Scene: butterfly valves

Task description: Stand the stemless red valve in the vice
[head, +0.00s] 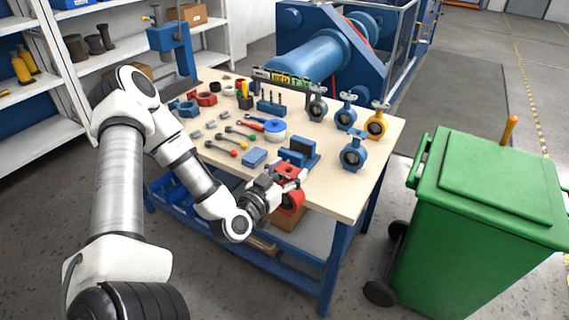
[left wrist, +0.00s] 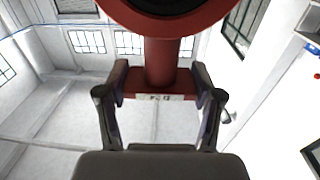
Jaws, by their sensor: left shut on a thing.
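The red valve (head: 292,201) is in my left gripper (head: 290,178), near the front edge of the workbench. In the left wrist view, the two fingers of my left gripper (left wrist: 159,95) are shut on the valve's flange, one on each side. A small pale label shows on the flange. The red neck and ring (left wrist: 165,50) rise above it, and the ring is cut off by the frame's top. The blue vice (head: 300,151) stands on the bench just behind the gripper, apart from the valve as far as I can see. My right gripper is not in view.
A blue valve (head: 353,156) stands right of the vice. Dark, blue and yellow valves stand behind it. A green bin (head: 490,190) stands right of the bench. The bench's front-right corner is clear.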

